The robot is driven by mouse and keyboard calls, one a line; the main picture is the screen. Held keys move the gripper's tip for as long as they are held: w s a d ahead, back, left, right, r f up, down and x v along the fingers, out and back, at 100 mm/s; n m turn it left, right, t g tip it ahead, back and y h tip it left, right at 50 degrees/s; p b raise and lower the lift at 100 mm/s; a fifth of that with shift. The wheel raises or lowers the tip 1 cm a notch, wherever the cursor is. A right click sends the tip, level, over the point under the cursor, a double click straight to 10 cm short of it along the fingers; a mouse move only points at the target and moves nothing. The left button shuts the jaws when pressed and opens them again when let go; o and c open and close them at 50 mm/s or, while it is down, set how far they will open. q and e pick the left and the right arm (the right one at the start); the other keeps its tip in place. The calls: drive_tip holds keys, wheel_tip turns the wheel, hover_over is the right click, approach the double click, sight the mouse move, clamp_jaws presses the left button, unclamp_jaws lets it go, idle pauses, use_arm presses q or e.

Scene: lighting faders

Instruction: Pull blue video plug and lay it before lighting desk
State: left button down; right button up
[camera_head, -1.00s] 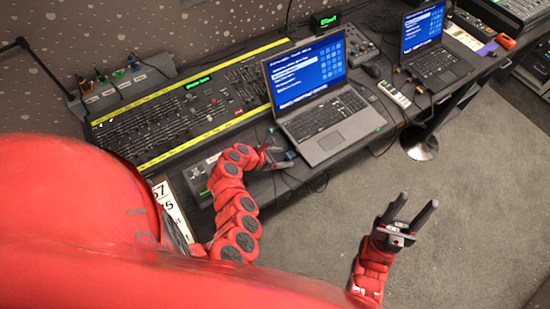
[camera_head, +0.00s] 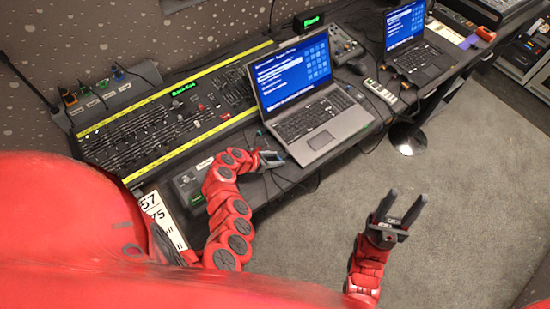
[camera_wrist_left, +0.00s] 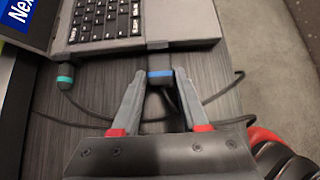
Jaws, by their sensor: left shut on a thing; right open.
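The blue video plug (camera_wrist_left: 160,77) is a dark connector with a blue band, at the front edge of the open laptop (camera_head: 320,130) in the left wrist view. My left gripper (camera_wrist_left: 160,73) is shut on it, one finger on each side. The plug lies close to the laptop edge, and I cannot tell whether it is still seated. In the head view my left gripper (camera_head: 272,159) is at the laptop's near left corner. The lighting desk (camera_head: 165,125), with faders and yellow strips, lies left of the laptop. My right gripper (camera_head: 402,212) is open and empty above the floor.
A teal-banded plug (camera_wrist_left: 65,78) sits to the left along the laptop edge, with dark cables looping over the tabletop. A small grey box (camera_head: 187,186) stands before the lighting desk. A second laptop (camera_head: 420,55) and a white power strip (camera_head: 380,91) are further right.

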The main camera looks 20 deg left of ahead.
idle(0.4)
use_arm(q)
drive_tip(key=shift+s+a, duration=0.1)
drive_tip(key=shift+s+a, duration=0.2)
drive_tip(key=shift+s, duration=0.1)
drive_tip(key=shift+s+a, duration=0.55)
drive_tip(key=shift+s, duration=0.2)
drive_tip(key=shift+s+a, duration=0.55)
drive_tip(key=shift+s, duration=0.15)
